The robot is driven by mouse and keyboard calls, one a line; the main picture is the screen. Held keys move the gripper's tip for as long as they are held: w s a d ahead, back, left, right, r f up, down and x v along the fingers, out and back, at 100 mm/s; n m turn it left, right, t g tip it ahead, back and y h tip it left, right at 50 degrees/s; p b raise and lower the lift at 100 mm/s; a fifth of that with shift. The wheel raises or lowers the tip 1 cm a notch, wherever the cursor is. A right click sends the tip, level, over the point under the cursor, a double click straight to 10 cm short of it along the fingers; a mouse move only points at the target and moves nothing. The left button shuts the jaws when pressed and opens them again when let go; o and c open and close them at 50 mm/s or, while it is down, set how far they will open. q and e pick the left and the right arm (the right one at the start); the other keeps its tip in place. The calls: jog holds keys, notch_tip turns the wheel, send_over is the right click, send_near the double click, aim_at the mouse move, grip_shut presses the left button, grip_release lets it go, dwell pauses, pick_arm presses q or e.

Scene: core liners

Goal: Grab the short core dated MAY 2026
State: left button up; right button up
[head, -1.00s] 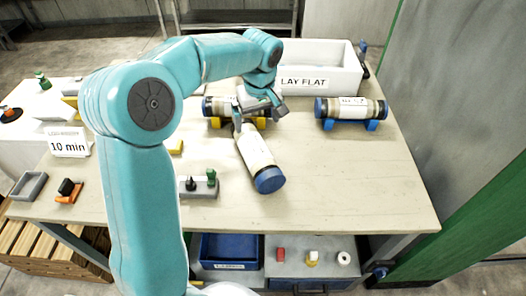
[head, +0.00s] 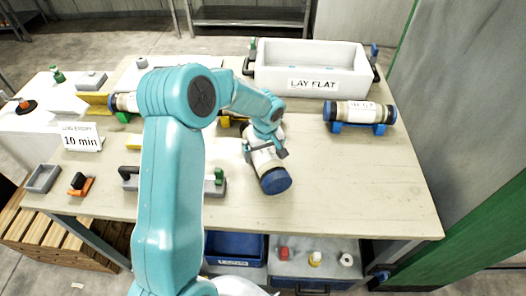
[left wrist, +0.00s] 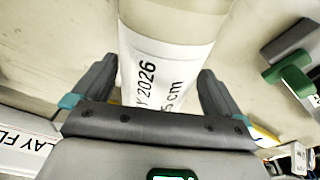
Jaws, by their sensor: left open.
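A short core (head: 271,166) lies loose on the table, a pale liner with a white label and a blue end cap (head: 275,181). In the left wrist view its label (left wrist: 165,75) reads "Y 2026" and "5 cm"; the rest is cut off or hidden. My left gripper (head: 265,154) is over the core's far part, with its open fingers on either side of it. In the left wrist view the fingers (left wrist: 158,80) straddle the core, with gaps visible beside it. I cannot tell how low they reach. My right gripper is not in view.
A white "LAY FLAT" tray (head: 312,84) stands at the back. Another core (head: 360,112) rests on a blue cradle at right. A third core (head: 122,102) shows partly behind my arm. A grey rack (head: 206,188) lies left of the short core. The table's front right is clear.

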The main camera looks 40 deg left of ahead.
pick_arm(q)
jog(key=shift+w+a+f, duration=0.1)
jog(key=shift+w+f, duration=0.1)
jog(key=shift+f, duration=0.55)
jog(key=shift+s+r, duration=0.1)
jog(key=c, duration=1.5)
jog(key=shift+c, duration=1)
jog(key=shift+r, duration=0.15)
